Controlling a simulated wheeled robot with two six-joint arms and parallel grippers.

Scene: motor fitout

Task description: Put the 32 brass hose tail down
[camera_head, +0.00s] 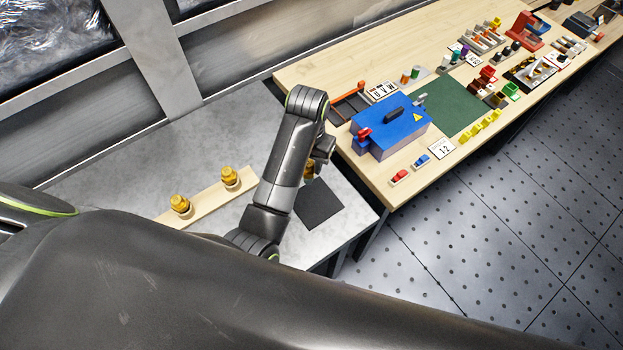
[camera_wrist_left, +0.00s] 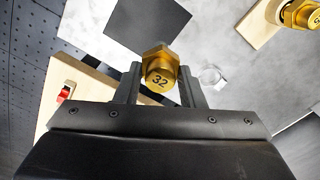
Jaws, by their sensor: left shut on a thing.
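My left gripper (camera_wrist_left: 160,85) is shut on the 32 brass hose tail (camera_wrist_left: 159,70), a brass hex fitting whose end face reads "32" in the left wrist view. In the head view the hose tail (camera_head: 309,170) is mostly hidden behind my left gripper (camera_head: 318,165), above the grey table near a dark square mat (camera_head: 319,206). The mat also shows in the left wrist view (camera_wrist_left: 148,20), beyond the hose tail. I cannot tell the exact height above the table. My right gripper is in neither view.
A wooden strip (camera_head: 207,201) on the grey table (camera_head: 120,180) carries two brass fittings (camera_head: 180,204) and (camera_head: 230,177). The wooden bench (camera_head: 375,185) at right holds a blue box (camera_head: 391,126), a green mat (camera_head: 452,107) and many small parts. A small clear round thing (camera_wrist_left: 211,77) lies on the grey table.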

